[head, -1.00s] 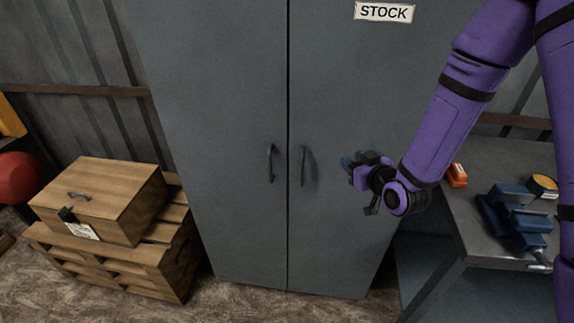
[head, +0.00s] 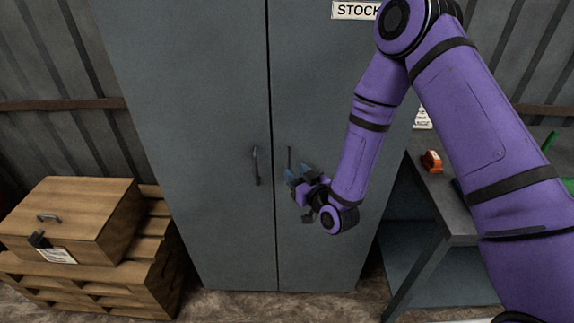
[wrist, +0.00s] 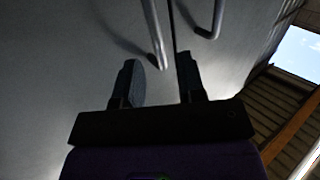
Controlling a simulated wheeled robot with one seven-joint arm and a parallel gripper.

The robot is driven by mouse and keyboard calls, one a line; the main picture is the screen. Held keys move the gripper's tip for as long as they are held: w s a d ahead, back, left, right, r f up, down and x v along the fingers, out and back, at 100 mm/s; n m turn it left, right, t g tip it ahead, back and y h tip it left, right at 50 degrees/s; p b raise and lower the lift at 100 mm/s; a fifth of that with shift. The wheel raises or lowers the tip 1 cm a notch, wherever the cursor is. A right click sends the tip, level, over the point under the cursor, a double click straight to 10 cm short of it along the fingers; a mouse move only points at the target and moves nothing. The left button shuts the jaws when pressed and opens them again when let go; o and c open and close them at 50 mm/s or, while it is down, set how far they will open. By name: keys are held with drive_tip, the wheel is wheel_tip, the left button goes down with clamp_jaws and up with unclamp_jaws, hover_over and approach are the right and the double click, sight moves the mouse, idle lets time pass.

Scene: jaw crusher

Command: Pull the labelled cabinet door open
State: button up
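The grey two-door cabinet (head: 190,130) stands ahead. Its right door (head: 325,90) bears the STOCK label (head: 354,10), partly covered by my arm. Both doors look shut. The right door's handle (head: 290,161) is a thin dark vertical bar beside the centre seam; the left door has its own handle (head: 256,166). My gripper (head: 297,174) is close to the right handle, just right of it in the head view. In the wrist view my gripper (wrist: 159,82) has its two fingers apart with nothing between them. A handle bar (wrist: 157,35) lies just beyond the fingertips; a second handle (wrist: 217,18) is farther right.
A wooden box (head: 70,220) sits on a pallet (head: 150,262) left of the cabinet. A workbench (head: 445,195) with an orange item (head: 431,161) stands to the right, partly behind my arm. Some floor (head: 270,305) shows in front of the cabinet.

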sight(288, 165)
drive_tip(key=shift+x, duration=2.4)
drive_tip(key=shift+d, duration=0.1)
clamp_jaws()
